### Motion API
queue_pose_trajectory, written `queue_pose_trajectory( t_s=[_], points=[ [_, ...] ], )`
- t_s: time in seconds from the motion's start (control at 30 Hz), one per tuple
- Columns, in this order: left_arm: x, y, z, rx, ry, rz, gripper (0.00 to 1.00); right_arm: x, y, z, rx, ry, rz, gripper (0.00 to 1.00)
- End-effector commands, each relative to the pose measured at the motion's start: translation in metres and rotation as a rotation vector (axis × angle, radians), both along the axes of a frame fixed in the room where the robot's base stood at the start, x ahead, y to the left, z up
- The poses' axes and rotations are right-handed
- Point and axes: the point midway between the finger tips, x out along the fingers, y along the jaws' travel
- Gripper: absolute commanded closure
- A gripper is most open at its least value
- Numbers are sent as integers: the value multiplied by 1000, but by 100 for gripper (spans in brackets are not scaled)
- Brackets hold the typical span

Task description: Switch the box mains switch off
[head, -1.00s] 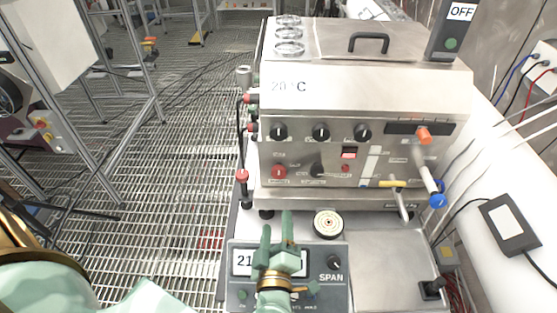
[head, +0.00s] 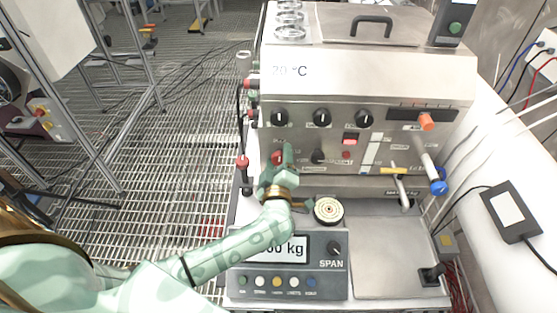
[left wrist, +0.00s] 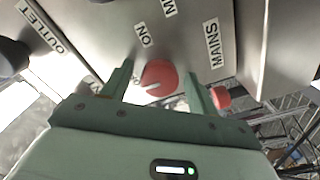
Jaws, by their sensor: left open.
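The box mains switch is a red rotary knob (left wrist: 158,76) with a white pointer line, on the steel box front. In the left wrist view an ON label (left wrist: 146,35) and a MAINS label (left wrist: 215,44) are near it. In the head view the red knob (head: 277,157) is partly hidden by my gripper. My left gripper (head: 277,167) is open at the lower left of the box front. Its fingers (left wrist: 158,84) stand on either side of the knob; I cannot tell whether they touch it. My right gripper is not in view.
Black knobs (head: 321,117) and a red rocker (head: 350,140) are nearby on the steel box (head: 380,80). A red-topped post (head: 243,162) stands left of the box. Below are a scale display (head: 285,249) and a round dial (head: 328,210). Grating floor lies left.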

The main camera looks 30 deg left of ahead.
Motion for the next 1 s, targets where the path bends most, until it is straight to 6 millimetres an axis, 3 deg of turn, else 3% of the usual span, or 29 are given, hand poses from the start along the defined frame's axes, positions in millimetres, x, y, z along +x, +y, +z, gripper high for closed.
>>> queue_pose_trajectory(
  t_s=[0.2,0.37,0.4,0.9,0.93,1.0],
  points=[
    [0,0,0,0,0,0,41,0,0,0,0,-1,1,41],
    [0,0,0,0,0,0,82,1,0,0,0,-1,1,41],
    [0,0,0,0,0,0,86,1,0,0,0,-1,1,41],
    [0,0,0,-62,-28,0,85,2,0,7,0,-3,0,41],
    [0,0,0,-62,-28,0,54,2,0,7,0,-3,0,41],
    [0,0,0,-62,-28,0,41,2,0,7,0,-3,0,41]
  ],
)
